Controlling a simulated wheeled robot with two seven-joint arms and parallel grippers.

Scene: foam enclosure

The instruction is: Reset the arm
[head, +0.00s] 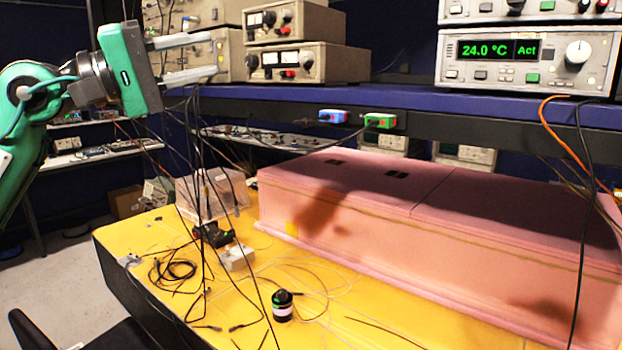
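My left arm comes in from the left edge of the head view, green and grey. Its gripper (188,60) is raised high at the upper left, above the yellow table. Its two pale fingers point right and stand apart, with nothing between them that I can make out as held. Behind the fingers are grey bench instruments; I cannot tell the distance to them. My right gripper is not in view.
A pink foam enclosure (420,240) fills the right of the yellow table (245,330). A black cylinder (282,306), loose cables and a clear box (212,193) lie left of it. A blue shelf (420,98) carries instruments, including a lit display (497,50). Cables hang near the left gripper.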

